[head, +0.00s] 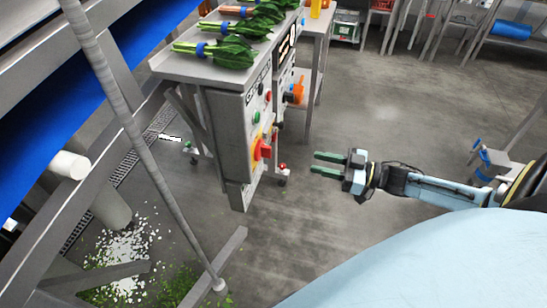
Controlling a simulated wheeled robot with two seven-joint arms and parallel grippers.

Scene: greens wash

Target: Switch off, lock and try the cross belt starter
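A grey starter cabinet (229,125) stands in the middle left, under a steel table top. Its front carries a red rotary handle (263,149) on a yellow plate. A green button (257,117) and a red button (268,96) sit above the handle. I cannot read the label or tell the handle's exact position. My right gripper (328,163) has green fingers, is open and empty, and points left at the cabinet, well apart from it. No padlock can be made out for certain. My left gripper is not in view.
Bunches of greens (228,50) lie on the steel table top (192,67). A second panel with an orange part (298,90) stands behind. A blue belt (140,40) and a slanted steel post (130,130) are at left. Green scraps (180,285) litter the floor. The middle floor is clear.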

